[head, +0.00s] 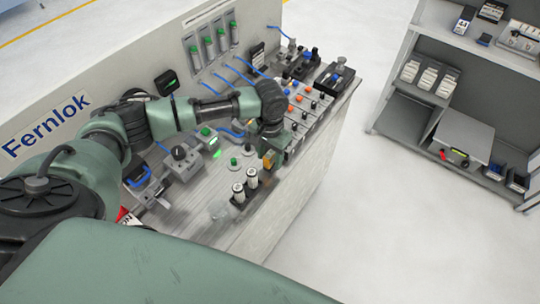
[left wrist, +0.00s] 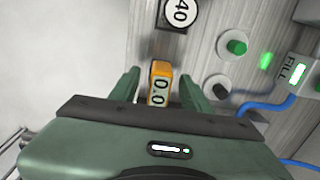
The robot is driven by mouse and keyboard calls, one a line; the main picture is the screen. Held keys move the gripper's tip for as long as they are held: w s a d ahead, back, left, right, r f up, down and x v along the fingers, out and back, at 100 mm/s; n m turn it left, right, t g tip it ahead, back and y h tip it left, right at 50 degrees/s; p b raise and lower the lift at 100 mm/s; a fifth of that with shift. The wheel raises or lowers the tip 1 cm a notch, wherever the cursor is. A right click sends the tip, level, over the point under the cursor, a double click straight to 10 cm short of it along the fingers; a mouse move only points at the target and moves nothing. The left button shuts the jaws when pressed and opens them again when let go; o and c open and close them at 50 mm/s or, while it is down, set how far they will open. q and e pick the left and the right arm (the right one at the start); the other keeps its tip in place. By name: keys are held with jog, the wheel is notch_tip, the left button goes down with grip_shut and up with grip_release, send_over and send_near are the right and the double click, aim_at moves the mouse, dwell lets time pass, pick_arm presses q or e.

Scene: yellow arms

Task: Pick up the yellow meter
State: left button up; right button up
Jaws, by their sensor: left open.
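The yellow meter (head: 268,160) is a small orange-yellow block near the front edge of the workbench, partly hidden by my left gripper (head: 273,143). In the left wrist view the yellow meter (left wrist: 160,82) shows a pale display reading 0.0. There, my left gripper (left wrist: 158,78) is open, with one green finger on each side of the meter and a visible gap on both sides. The meter's lower end is hidden behind the gripper's dark edge. My right gripper is in neither view.
White-and-black cylinders (head: 245,186) stand close to the meter on the bench (head: 215,165). Green buttons (left wrist: 234,47) and a FILL box (left wrist: 297,72) with a blue cable are nearby. A row of coloured knobs (head: 302,98) lies behind. A shelf unit (head: 400,105) stands at right across open floor.

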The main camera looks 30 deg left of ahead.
aim_at(270, 154)
pick_arm(q)
jog(key=shift+f, duration=0.25)
jog(key=shift+r, duration=0.1)
jog(key=c, duration=0.9)
grip_shut()
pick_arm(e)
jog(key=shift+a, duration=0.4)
pick_arm(q)
jog(key=shift+r, duration=0.1)
